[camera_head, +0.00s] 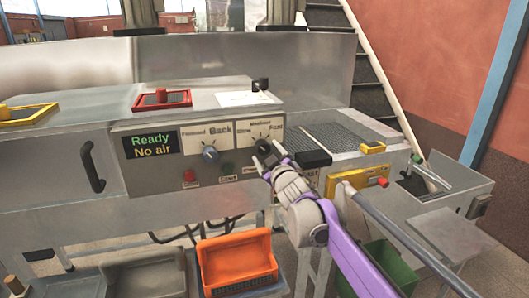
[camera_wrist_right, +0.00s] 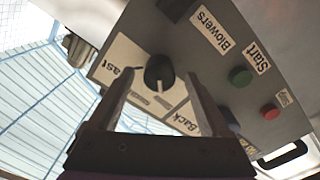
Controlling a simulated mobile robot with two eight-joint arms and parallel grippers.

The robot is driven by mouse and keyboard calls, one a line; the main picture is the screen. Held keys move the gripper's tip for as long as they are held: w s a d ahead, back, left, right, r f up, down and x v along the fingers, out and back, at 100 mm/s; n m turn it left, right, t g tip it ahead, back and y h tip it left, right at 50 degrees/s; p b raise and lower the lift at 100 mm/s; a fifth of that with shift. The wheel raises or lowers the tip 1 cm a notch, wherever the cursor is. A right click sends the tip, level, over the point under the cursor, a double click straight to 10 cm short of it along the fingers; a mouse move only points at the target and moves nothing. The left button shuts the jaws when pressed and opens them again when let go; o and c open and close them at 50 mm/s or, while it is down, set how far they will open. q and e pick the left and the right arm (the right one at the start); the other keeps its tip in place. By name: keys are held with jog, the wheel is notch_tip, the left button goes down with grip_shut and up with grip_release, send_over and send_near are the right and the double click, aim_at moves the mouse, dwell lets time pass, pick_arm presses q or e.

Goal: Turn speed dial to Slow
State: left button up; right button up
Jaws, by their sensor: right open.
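The speed dial is a dark round knob (camera_head: 263,146) on the right of the grey control panel (camera_head: 150,178). It also shows in the right wrist view (camera_wrist_right: 159,70), on a pale label plate (camera_wrist_right: 120,62) where "ast" can be read. "Slow" cannot be read in either view. My right gripper (camera_head: 266,160) is open at the panel, just below the dial. In the right wrist view its two fingers (camera_wrist_right: 156,84) stand either side of the dial's lower part with gaps; contact is not visible. My left gripper is not in view.
A second knob (camera_head: 210,153) sits left of the dial. A display (camera_head: 151,144) reads "Ready" and "No air". A green button (camera_wrist_right: 240,76) and a red button (camera_wrist_right: 270,111) are nearby. An orange bin (camera_head: 235,252) stands below; a yellow box (camera_head: 358,183) is at right.

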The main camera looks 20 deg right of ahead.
jog(key=s, duration=0.7)
jog(key=shift+s+d+b, duration=0.15)
jog(key=shift+s+b, duration=0.25)
jog(key=shift+b, duration=0.05)
jog(key=s+a+f+m+g+p, duration=0.1)
jog(key=s+f+m+g, duration=0.2)
jog(key=s+f, duration=1.1)
jog(key=s+a+f+m+g+p, duration=0.1)
jog(key=s+f+m+g, duration=0.3)
jog(key=s+f+g, duration=0.5)
jog(key=s+a+f, duration=0.1)
jog(key=s+f, duration=0.5)
jog(key=s, duration=0.7)
jog(key=shift+a+g+h, duration=0.15)
jog(key=shift+g+h, duration=0.15)
jog(key=shift+s, duration=0.1)
jog(key=shift+c, duration=0.3)
